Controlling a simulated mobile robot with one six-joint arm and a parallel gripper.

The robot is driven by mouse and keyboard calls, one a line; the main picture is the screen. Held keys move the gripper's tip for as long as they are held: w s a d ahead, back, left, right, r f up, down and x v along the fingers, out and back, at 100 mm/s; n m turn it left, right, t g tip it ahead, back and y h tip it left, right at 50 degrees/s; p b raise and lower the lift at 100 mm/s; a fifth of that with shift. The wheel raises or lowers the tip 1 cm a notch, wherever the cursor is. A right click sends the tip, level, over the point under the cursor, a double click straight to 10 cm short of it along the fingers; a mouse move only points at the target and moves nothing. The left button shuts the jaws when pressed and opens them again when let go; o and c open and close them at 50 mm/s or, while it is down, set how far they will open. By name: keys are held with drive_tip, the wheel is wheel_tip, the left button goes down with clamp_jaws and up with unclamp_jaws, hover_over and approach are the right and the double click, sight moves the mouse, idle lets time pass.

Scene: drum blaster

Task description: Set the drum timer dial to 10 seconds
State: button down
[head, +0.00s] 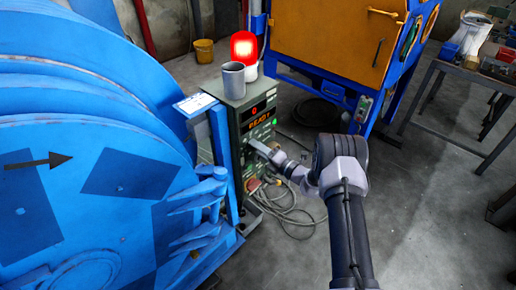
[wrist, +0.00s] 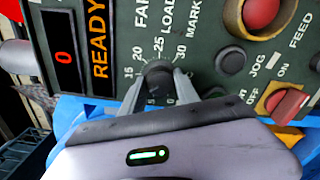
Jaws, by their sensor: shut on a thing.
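The timer dial (wrist: 159,72) is a small dark round knob on the green control panel in the wrist view. Numbers 15, 20, 25 and 30 show around its upper side; the lower marks are mostly hidden by my gripper. My gripper (wrist: 160,84) is shut on the dial, one finger on each side. I cannot tell which number the dial points to. In the head view my gripper (head: 257,149) reaches the front of the control box (head: 236,125); the dial is hidden there. The panel display (wrist: 97,45) reads READY, beside a red 0 (wrist: 64,57).
A red push button (wrist: 261,14), a jog button (wrist: 231,60) and a red switch (wrist: 286,104) sit right of the dial. A grey cup (head: 233,80) and lit red beacon (head: 244,52) top the box. The blue drum machine (head: 90,150) stands left. Cables (head: 285,210) lie below.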

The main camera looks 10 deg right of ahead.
drive_tip(key=c, duration=0.9)
unclamp_jaws()
drive_tip(key=p+v, duration=0.4)
drive_tip(key=v, duration=1.3)
drive_tip(key=shift+s+d+p, duration=0.1)
drive_tip(key=shift+s+p, duration=0.05)
drive_tip(key=shift+p, duration=0.15)
